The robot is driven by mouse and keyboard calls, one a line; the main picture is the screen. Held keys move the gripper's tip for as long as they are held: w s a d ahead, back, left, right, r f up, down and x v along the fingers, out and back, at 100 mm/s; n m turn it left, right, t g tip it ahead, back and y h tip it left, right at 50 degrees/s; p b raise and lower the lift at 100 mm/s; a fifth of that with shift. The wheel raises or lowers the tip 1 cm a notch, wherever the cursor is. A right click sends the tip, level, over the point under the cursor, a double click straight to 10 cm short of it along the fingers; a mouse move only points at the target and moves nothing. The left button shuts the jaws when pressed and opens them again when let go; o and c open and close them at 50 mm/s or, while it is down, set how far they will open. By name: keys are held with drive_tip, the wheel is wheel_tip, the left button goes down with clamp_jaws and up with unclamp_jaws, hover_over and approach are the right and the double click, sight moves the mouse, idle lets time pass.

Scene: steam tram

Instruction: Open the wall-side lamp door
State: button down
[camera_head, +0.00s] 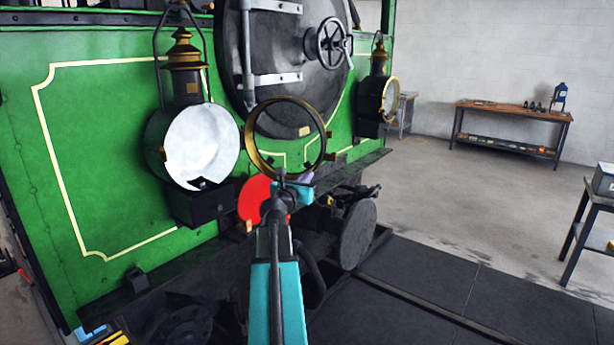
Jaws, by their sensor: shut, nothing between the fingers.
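The nearer lamp (158,135) on the green tram front has a black body, a brass chimney and a bright white interior. Its brass-rimmed round door (323,150) stands swung open to the right of the lamp's mouth. The farther lamp (371,90) is right of the smokebox, towards the back wall. Its brass ring door (391,100) looks closed against the body. My gripper (281,180) is shut and empty, at the lower edge of the nearer lamp's open door. I cannot tell whether it touches the rim.
The dark smokebox door with its handwheel (329,41) is between the lamps. A red disc (252,201) and a dark buffer (359,234) are low on the front. A workbench (510,110) stands by the back wall, a table (590,205) at right. The floor between is clear.

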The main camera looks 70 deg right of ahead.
drive_tip(key=shift+d, duration=0.1)
drive_tip(key=shift+d+p, duration=0.35)
drive_tip(key=shift+d, duration=3)
drive_tip(key=shift+a, duration=0.15)
drive_tip(key=shift+a, duration=0.15)
drive_tip(key=s+a+b, duration=0.3)
drive_tip(key=s+a, duration=0.1)
drive_tip(key=a, duration=0.9)
